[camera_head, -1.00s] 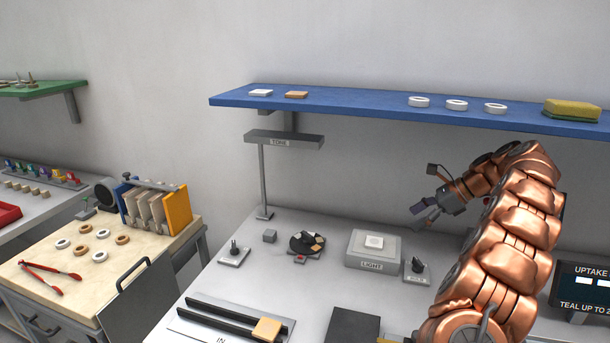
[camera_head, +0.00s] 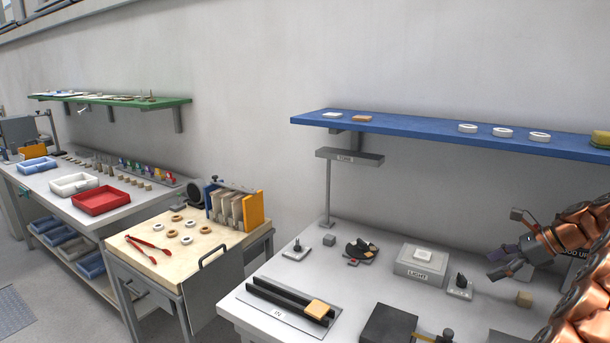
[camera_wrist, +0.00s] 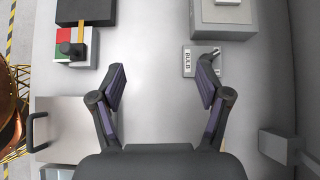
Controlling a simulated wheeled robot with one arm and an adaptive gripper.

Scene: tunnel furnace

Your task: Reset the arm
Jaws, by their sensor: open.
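My copper-coloured arm comes in at the right edge of the head view, and most of it lies outside the picture. My gripper (camera_head: 507,260) is open and empty above the grey worktable (camera_head: 300,262), to the right of the LIGHT box (camera_head: 422,263). In the wrist view, the two dark fingers with purple pads stand wide apart (camera_wrist: 161,88), with only bare table between them. The small plate labelled BULB (camera_wrist: 201,60) lies just beyond the right finger.
A blue shelf (camera_head: 420,130) runs along the wall above the worktable. An IN rail (camera_head: 288,302) with a tan tile and a black box (camera_head: 388,325) are at the front. A wooden-topped cart (camera_head: 135,262) stands at left. A small block (camera_head: 524,299) lies below my gripper.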

